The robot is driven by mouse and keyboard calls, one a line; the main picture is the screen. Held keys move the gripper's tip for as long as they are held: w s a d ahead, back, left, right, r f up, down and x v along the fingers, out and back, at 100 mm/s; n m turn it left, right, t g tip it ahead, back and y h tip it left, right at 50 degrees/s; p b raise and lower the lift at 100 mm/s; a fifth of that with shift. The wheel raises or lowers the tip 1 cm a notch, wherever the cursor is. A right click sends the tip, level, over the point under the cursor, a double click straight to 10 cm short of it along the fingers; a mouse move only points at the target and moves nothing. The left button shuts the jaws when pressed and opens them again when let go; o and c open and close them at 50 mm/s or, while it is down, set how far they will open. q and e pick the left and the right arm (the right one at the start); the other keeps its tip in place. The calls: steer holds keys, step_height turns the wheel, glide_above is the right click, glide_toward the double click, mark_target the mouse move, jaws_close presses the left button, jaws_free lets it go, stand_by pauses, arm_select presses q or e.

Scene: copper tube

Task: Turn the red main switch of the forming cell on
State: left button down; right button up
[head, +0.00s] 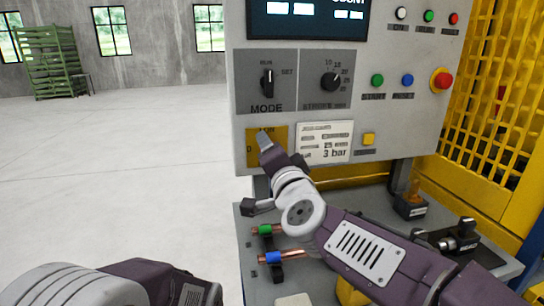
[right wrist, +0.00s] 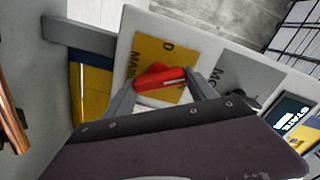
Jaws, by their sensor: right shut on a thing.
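The red main switch (right wrist: 158,79) sits on a yellow plate (right wrist: 150,52) marked "0" and "MAIN" in the right wrist view. My right gripper (right wrist: 162,80) has one finger at each end of the red handle and is shut on it. The "0" mark lies beside the handle's long side. In the head view the yellow plate (head: 252,150) is at the panel's lower left, with the right gripper (head: 265,140) in front of it, hiding the red handle. Of my left arm only links show at the bottom left; its gripper is out of view.
Above the plate are the MODE knob (head: 267,83) and a second knob (head: 330,82). A white label (head: 325,142) and yellow button (head: 368,139) are to the right. The red stop button (head: 442,80) is farther right. Copper tubes (head: 283,255) lie below on the bench.

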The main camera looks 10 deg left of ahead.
steer(key=m+b, duration=0.1)
steer(key=m, duration=0.4)
steer(key=shift+f+m, duration=0.15)
steer(key=shift+m, duration=0.25)
steer(key=shift+b, duration=0.3)
steer(key=o, duration=1.4)
steer(key=shift+c, duration=0.2)
steer(key=p+v, duration=0.1)
steer(key=v, duration=0.8)
